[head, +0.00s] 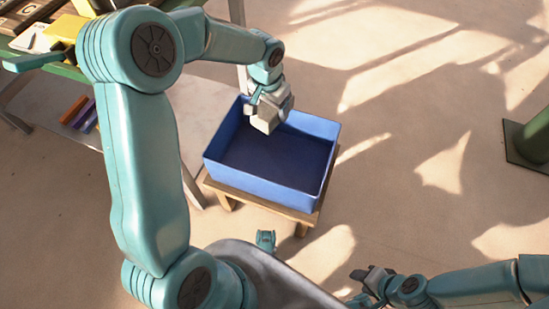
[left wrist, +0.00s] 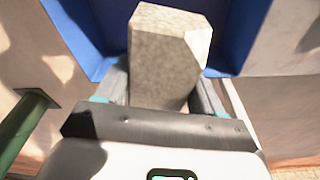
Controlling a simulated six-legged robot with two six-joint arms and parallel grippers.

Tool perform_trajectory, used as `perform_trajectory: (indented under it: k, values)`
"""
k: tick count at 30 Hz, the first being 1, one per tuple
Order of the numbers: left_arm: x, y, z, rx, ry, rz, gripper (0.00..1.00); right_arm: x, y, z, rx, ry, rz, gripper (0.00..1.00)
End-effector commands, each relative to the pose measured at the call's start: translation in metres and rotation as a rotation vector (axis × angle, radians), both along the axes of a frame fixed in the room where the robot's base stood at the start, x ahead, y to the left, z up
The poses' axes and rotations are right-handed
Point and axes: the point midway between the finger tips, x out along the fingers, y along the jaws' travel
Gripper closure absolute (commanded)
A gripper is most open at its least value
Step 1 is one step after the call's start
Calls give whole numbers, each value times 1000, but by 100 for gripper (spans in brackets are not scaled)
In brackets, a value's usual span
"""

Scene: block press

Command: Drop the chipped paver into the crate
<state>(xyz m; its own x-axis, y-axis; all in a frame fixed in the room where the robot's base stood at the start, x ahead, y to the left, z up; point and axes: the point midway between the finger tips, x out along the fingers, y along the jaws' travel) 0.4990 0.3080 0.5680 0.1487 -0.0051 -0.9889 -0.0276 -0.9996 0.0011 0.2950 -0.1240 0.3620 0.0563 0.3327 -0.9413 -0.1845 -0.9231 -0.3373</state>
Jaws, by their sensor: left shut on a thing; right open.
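The chipped paver (head: 265,121) is a pale grey block in the head view, at the upper edge of the blue crate. It fills the middle of the left wrist view (left wrist: 168,55), speckled, with one corner cut off. My left gripper (head: 270,103) is shut on it and holds it over the crate's far side. The blue crate (head: 262,182) is open at the top, and its visible floor looks empty. Its blue wall also shows behind the paver in the left wrist view (left wrist: 244,35). My right gripper (head: 366,283) is open and empty at the bottom, apart from the crate.
The crate stands on a low wooden stool (head: 300,208). A green-edged table (head: 62,68) at the upper left bears several blocks, including a yellow one (head: 66,28). A green post (head: 535,135) stands at the far right. The floor right of the crate is clear.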

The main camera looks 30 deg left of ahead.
Motion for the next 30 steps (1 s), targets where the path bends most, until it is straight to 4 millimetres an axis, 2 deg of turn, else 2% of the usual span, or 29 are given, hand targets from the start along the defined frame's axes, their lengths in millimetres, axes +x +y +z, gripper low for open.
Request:
perform_trajectory:
  k: [13,24,25,27,30]
  values:
    - [1,0,-50,1,-3,2,100,8,-7,-37,-6,-13,-29,57]
    - [1,0,-54,1,-3,2,100,9,-8,-39,-6,-15,-34,57]
    - [1,0,-54,1,-3,2,25,9,-8,-39,-6,-15,-34,57]
    - [1,0,-54,1,-3,2,2,9,-8,-39,-6,-15,-34,57]
    - [1,0,-55,1,-2,1,2,9,-8,-39,-6,-15,-34,57]
